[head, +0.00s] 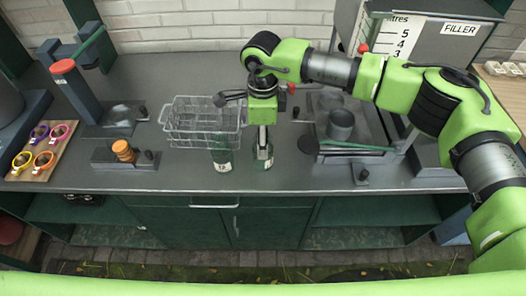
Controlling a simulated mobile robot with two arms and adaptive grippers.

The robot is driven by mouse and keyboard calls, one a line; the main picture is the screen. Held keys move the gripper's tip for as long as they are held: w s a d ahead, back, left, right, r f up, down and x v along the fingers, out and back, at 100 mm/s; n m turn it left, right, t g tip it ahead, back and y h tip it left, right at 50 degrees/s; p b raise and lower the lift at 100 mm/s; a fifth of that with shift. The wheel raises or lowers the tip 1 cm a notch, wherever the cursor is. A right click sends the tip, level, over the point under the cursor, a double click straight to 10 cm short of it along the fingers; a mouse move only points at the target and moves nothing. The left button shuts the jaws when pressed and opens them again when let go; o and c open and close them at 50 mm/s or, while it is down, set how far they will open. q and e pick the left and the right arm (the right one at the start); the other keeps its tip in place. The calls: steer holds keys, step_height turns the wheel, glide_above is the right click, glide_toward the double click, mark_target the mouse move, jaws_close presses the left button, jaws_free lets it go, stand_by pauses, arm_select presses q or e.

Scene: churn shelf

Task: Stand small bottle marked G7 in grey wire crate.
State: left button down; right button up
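The grey wire crate (178,141) stands on the dark counter, left of the middle. A green bottle (221,157) with a white label stands upright just in front of its right side. A second, smaller green bottle (262,166) with a pale label is to its right, outside the crate. I cannot read either label surely, so I cannot tell which is G7. My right gripper (263,150) points down right at the smaller bottle and hides its upper part. Whether the fingers are closed on it is not clear. My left gripper is not in view.
The FILLER machine (440,45) and a grey cup (340,125) are at the right. A low block with an orange knob (122,150) and a board with coloured rings (42,150) are at the left. The counter's front edge runs close before the bottles.

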steer(key=c, duration=0.7)
steer(key=shift+r, duration=0.35)
steer(key=c, duration=0.4)
steer(key=shift+r, duration=0.25)
jaws_close()
steer(key=shift+r, duration=0.9)
